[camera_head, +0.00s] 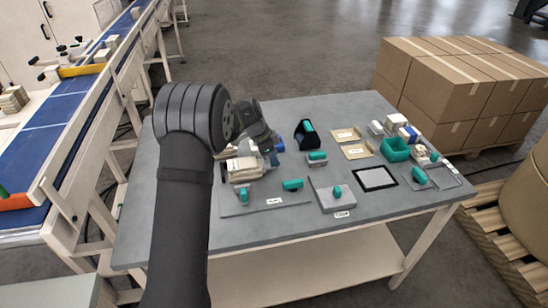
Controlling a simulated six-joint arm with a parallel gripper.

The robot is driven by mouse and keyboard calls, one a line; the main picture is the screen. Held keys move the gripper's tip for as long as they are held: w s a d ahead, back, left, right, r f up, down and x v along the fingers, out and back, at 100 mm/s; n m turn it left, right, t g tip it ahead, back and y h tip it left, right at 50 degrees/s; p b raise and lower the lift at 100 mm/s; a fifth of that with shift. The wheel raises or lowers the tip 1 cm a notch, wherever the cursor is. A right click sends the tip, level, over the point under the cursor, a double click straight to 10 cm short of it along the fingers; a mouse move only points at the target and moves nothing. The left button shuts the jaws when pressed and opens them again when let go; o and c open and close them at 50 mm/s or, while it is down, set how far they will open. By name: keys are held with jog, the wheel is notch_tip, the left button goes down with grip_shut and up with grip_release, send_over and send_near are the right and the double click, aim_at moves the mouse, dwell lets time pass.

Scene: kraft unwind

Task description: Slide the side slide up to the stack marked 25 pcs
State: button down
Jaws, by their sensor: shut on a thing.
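A stack of pale flat pieces (243,170) stands on the grey table, left of centre and partly behind my arm. Small white labels show, but their print is too small to read, so I cannot confirm which stack is marked 25 pcs. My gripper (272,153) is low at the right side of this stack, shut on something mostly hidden. Blue shows at its tip. Teal-handled pieces are near it: one upright (243,195) and one lying (293,184) on a thin labelled plate (235,208). I cannot tell which part is the side slide.
A blue conveyor (70,105) runs at left. The table's front strip is clear.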

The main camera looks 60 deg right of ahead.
aim_at(269, 166)
jog(key=shift+w+a, duration=1.15)
jog(key=c, duration=1.3)
grip_release()
jog(key=v, duration=1.7)
jog(key=shift+a+r, duration=0.1)
jog(key=shift+r, duration=0.15)
